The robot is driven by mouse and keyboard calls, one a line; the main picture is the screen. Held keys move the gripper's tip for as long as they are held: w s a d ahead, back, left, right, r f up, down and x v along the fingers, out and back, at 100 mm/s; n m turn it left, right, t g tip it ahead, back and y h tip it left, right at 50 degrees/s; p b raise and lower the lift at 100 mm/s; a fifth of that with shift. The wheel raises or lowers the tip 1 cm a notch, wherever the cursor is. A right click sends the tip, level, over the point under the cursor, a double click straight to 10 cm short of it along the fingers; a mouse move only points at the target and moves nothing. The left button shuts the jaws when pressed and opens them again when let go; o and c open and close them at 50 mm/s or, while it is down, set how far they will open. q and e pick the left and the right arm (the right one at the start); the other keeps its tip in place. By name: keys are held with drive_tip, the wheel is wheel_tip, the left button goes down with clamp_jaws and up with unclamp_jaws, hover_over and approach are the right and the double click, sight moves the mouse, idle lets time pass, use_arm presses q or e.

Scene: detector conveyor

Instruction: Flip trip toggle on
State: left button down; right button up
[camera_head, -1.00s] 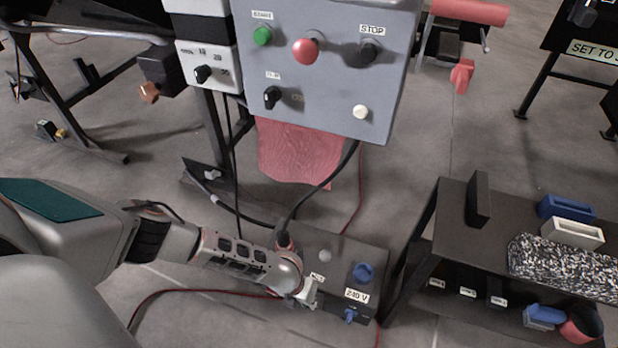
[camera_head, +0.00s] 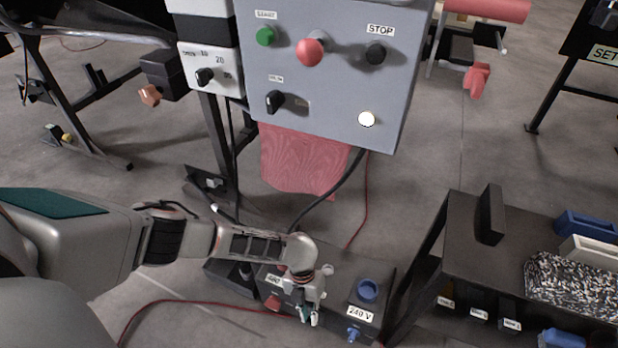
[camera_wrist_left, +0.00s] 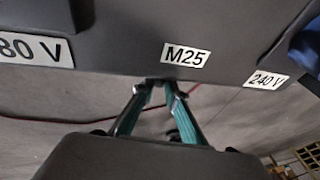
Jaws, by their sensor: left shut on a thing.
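My left gripper (camera_head: 308,316) is at the front of the low dark box (camera_head: 345,268), left of its 240 V label (camera_head: 360,313). In the left wrist view its teal-padded fingers (camera_wrist_left: 158,86) come together at the box's edge, just under the M25 label (camera_wrist_left: 186,56). They are shut on a small part there, which looks to be the trip toggle. The toggle itself is hidden by the fingertips, so its position cannot be told. The right gripper is not in view.
A grey panel (camera_head: 325,85) above carries a green button (camera_head: 265,37), a red knob (camera_head: 309,52) and a bright white lamp (camera_head: 367,119). Blue fittings (camera_head: 368,290) sit right of my gripper. A dark shelf unit (camera_head: 465,245) stands at the right. Cables hang behind the box.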

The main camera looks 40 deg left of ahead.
use_arm(q)
drive_tip(key=shift+s+f, duration=0.1)
drive_tip(key=shift+s, duration=0.1)
drive_tip(key=c, duration=2)
unclamp_jaws()
drive_tip(key=shift+c, duration=0.2)
drive_tip(key=shift+w, duration=0.1)
drive_tip(key=shift+w+a+r, duration=0.1)
drive_tip(key=shift+r, duration=0.25)
drive_tip(key=v, duration=1.1)
drive_tip(key=shift+r, duration=0.2)
